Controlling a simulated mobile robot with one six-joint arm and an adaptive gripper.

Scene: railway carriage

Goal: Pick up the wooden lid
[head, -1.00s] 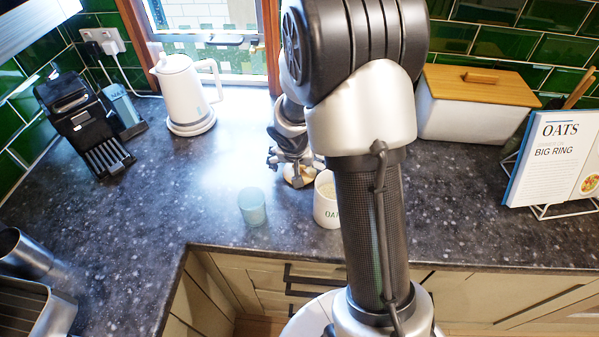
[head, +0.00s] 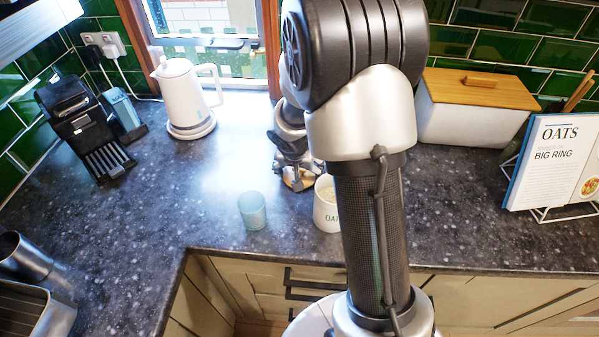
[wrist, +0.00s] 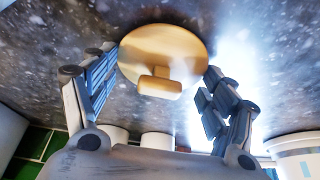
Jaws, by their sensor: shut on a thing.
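The round pale wooden lid (wrist: 163,50) with a block-shaped knob (wrist: 158,84) lies between the fingers of my gripper (wrist: 160,90) in the wrist view. The fingers are spread to about the lid's width, one at each side of its rim, and the gripper is shut on it. In the head view the lid (head: 299,183) shows partly under my gripper (head: 297,176), low over the counter behind the oats canister. I cannot tell whether it still touches the counter. The white oats canister (head: 326,214) stands open, partly hidden by my arm.
A pale blue cup (head: 252,210) stands left of the canister. A white kettle (head: 184,98) and a black coffee machine (head: 80,120) are at the back left. A white bin (head: 465,122) with a wooden top and a cookbook (head: 556,160) are right. The left-middle counter (head: 165,200) is clear.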

